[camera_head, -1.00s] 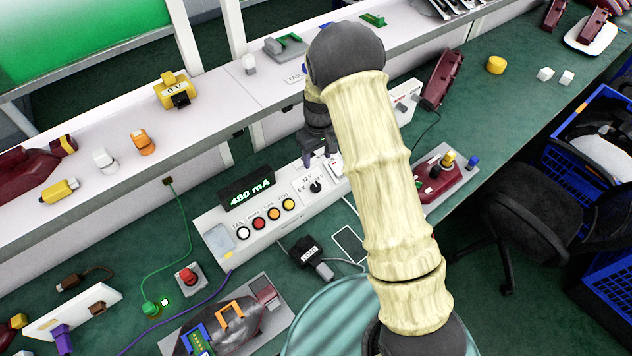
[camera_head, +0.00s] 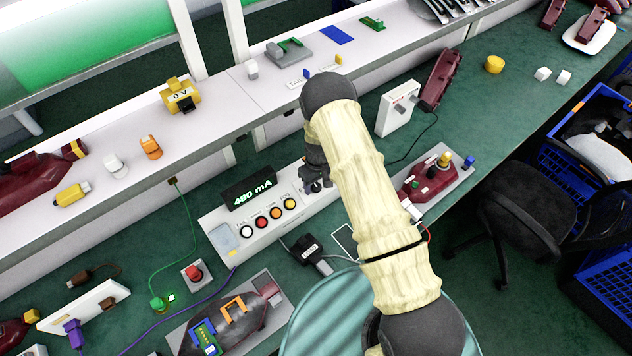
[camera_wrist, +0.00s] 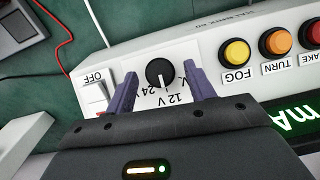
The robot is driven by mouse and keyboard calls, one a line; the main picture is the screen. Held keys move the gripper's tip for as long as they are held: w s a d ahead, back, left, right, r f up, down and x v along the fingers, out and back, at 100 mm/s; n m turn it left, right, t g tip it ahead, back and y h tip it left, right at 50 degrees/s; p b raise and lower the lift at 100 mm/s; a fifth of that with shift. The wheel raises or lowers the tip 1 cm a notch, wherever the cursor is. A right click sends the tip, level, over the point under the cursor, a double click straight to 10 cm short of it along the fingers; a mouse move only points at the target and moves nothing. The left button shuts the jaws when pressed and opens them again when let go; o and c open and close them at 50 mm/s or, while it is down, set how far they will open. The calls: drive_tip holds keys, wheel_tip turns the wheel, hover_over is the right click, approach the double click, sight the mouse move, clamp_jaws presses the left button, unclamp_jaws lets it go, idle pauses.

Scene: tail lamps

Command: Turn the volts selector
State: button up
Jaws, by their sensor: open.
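The volts selector (camera_wrist: 159,73) is a round black knob with a white pointer line on the white control box, seen in the wrist view. Its pointer aims toward the printed labels, between "24" and "12 V"; part of the scale is hidden by a finger. My gripper (camera_wrist: 158,88) is open, with one purple-grey finger on each side of the knob and a gap to it. In the head view my gripper (camera_head: 312,184) is over the control box (camera_head: 262,243) and hides the knob there.
A white rocker switch (camera_wrist: 96,97) marked OFF sits beside the knob. FOG (camera_wrist: 235,52) and TURN (camera_wrist: 276,41) buttons are on the other side. A lit display (camera_head: 249,188) reads 480 mA. A red lamp (camera_head: 430,182) stands right of the box.

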drive_tip(key=shift+f, duration=0.15)
drive_tip(key=c, duration=1)
